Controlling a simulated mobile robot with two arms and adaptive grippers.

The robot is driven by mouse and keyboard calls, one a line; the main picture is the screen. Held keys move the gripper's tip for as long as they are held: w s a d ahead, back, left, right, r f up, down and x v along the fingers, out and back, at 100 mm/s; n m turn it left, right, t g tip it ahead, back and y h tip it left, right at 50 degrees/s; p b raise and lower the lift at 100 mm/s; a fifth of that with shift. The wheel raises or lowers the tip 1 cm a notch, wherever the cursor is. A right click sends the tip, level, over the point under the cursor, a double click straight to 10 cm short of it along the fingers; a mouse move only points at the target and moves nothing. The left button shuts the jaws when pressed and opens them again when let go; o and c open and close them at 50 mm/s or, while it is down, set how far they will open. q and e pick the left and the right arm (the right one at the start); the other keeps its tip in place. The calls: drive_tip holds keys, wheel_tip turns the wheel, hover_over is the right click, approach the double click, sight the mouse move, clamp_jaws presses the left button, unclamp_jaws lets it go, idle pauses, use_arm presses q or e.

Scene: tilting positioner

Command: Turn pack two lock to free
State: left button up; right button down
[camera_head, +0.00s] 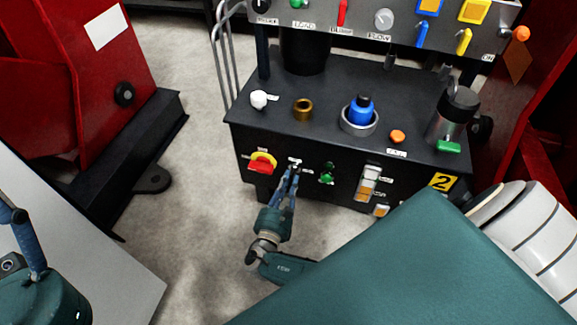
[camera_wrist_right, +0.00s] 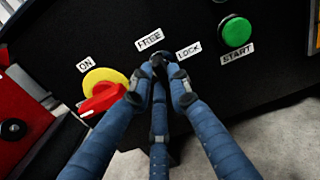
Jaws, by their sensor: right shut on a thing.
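Pack two is the black box marked with a yellow "2" label (camera_head: 443,182). The lock switch sits on its front face below the FREE (camera_wrist_right: 150,39) and LOCK (camera_wrist_right: 189,50) labels. My right gripper (camera_head: 294,170) is at that switch, and its fingers are closed around it. In the right wrist view the fingertips (camera_wrist_right: 158,68) cover the switch, so which way it points cannot be told.
Left of the switch is a red knob (camera_head: 262,163) on a yellow plate; right of it is a green START button (camera_wrist_right: 236,32). White and orange rocker switches (camera_head: 368,183) are further right. A red machine (camera_head: 75,80) stands at left. Grey floor lies open before the pack.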

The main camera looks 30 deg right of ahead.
drive_tip(key=c, duration=1.6)
unclamp_jaws()
drive_tip(key=shift+c, duration=0.2)
drive_tip(key=v, duration=1.2)
